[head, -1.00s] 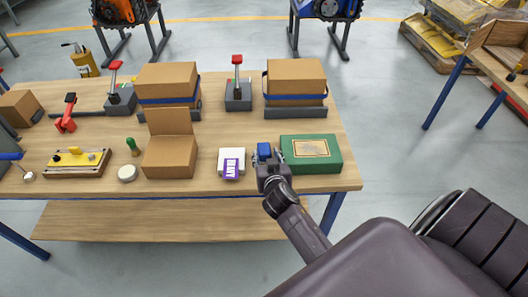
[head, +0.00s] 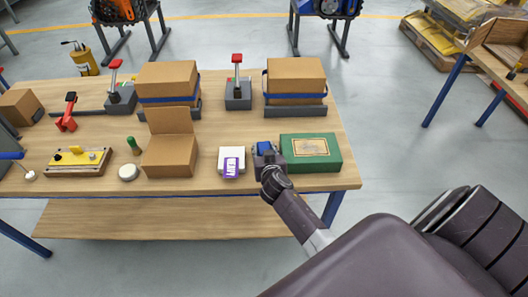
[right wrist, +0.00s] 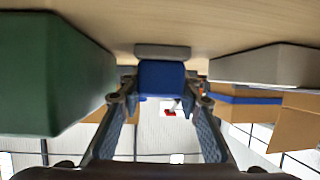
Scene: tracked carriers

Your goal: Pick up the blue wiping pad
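The blue wiping pad (head: 264,147) is on the front of the wooden table, between the green box and the small white box. In the right wrist view, which is upside down, it is a blue block (right wrist: 161,77) with a grey layer on the table side. My right gripper (head: 267,153) is low over the table with its fingers on either side of the pad. In the wrist view the fingers (right wrist: 161,92) stand apart, with the pad between the tips; a narrow gap seems to show. My left gripper is not in view.
The green box (head: 311,153) stands close on the right of my gripper, and the white box with a purple label (head: 232,163) on the left. An open cardboard box (head: 170,157) is farther left. Cartons on grey carriers (head: 296,112) stand behind.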

